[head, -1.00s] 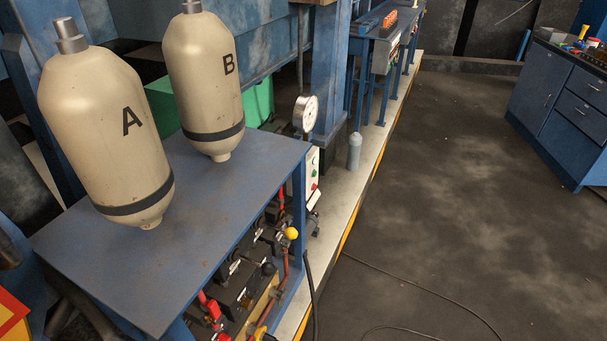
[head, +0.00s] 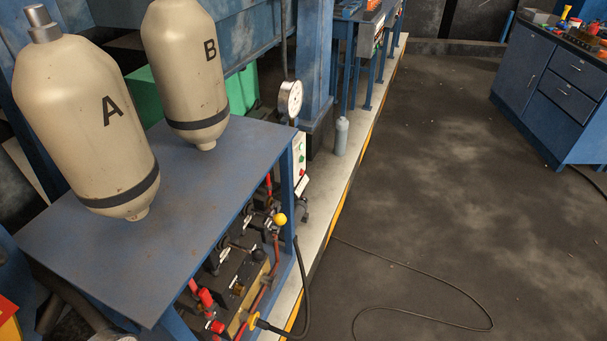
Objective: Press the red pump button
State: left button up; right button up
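A white control box (head: 299,155) is fixed at the right end of the blue bench, below the round gauge. It faces right and is seen at a steep angle. It carries a small green spot and, below it, a small red spot (head: 302,159) that looks like a button. The red spot is too small to tell whether it is pressed. Neither of my grippers is in view.
Tanks A (head: 85,125) and B (head: 186,70) stand over the blue bench top (head: 165,215). A gauge (head: 290,98) rises behind the box. Valves and hoses, including a yellow knob (head: 281,219), fill the bench side. The floor (head: 430,190) at right is mostly clear, with a loose cable.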

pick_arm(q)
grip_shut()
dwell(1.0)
